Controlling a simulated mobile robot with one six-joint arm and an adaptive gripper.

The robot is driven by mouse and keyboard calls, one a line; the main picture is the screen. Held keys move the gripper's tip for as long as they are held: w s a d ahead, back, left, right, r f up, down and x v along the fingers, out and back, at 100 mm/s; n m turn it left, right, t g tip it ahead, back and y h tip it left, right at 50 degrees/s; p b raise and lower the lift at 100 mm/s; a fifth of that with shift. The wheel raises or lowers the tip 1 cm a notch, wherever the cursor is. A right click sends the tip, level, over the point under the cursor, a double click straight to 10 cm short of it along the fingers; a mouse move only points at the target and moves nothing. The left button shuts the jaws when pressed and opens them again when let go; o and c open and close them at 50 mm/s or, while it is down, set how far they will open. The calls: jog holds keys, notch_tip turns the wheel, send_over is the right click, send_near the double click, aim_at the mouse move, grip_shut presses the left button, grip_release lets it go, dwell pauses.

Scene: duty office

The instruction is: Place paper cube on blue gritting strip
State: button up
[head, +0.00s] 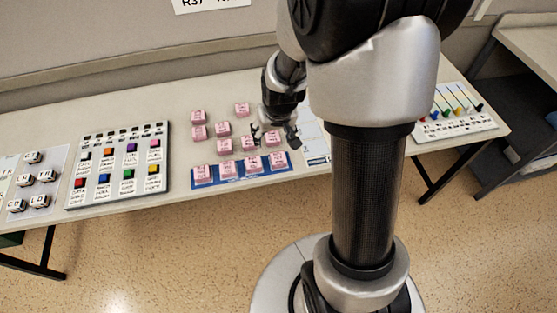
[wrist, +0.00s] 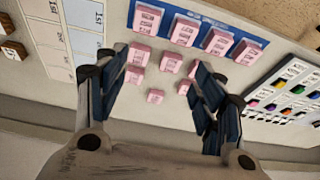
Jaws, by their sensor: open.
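The blue strip (head: 241,180) lies along the front edge of the table, with several pink paper cubes (head: 228,169) in a row on it. It also shows at the top of the wrist view (wrist: 228,24). Several more pink cubes (head: 198,117) lie loose on the table behind the strip. My gripper (head: 272,136) is open above the right end of the loose cubes. In the wrist view my gripper (wrist: 160,64) has its fingers spread, with loose cubes (wrist: 171,61) seen between and beyond them. No cube appears held. The lettering on the cubes is too small to read.
A white board with coloured blocks (head: 119,163) lies left of the strip, and a sheet with white lettered cubes (head: 36,178) is farther left. A pale card (head: 315,143) lies right of the strip. A board with coloured sliders (head: 455,112) is at the right end.

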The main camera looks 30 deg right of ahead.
jog(key=s+a+r+n, duration=0.1)
jog(key=s+a+r, duration=0.2)
jog(key=s+r, duration=0.3)
jog(key=s+a+r+n, duration=0.1)
jog(key=s+a+r, duration=0.25)
jog(key=r, duration=0.55)
jog(key=s+a+r, duration=0.1)
jog(key=s+r, duration=0.1)
jog(key=s, duration=0.4)
jog(key=s+a+r+t, duration=0.1)
jog(key=s+a+r, duration=0.1)
jog(key=s, duration=0.4)
jog(key=shift+a+r+n+y, duration=0.15)
jog(key=shift+a+n+y, duration=0.1)
jog(key=shift+n+y, duration=0.05)
jog(key=shift+f+b, duration=0.7)
